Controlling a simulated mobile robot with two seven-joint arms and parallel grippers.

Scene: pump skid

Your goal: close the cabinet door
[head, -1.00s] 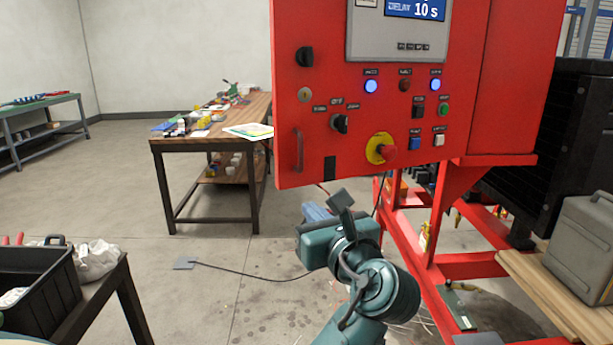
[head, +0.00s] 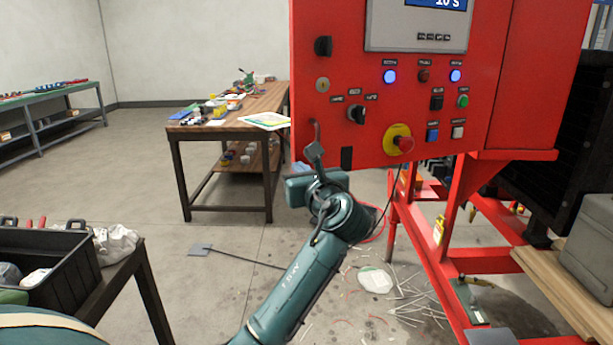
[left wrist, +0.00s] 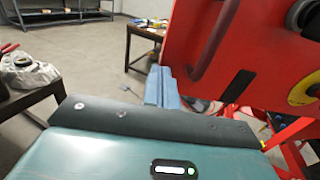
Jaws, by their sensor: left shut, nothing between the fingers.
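The cabinet door (head: 355,65) is the red panel with the display, knobs and lit buttons in the head view. Its handle (head: 315,132) is a dark red bar near the left edge. How far the door stands open cannot be told from here. My left gripper (head: 298,167) is at the door's lower left corner, just below the handle, partly hidden by its own wrist. In the left wrist view its blue fingers (left wrist: 161,87) are shut and empty, left of the door's edge and the handle (left wrist: 215,42). Contact with the door cannot be made out. My right gripper is not in view.
A red frame (head: 440,225) stands below the cabinet. A wooden workbench (head: 215,128) is behind on the left. A black crate (head: 70,265) sits on a table at front left. A grey case (head: 590,245) is at right. Cables and debris lie on the floor.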

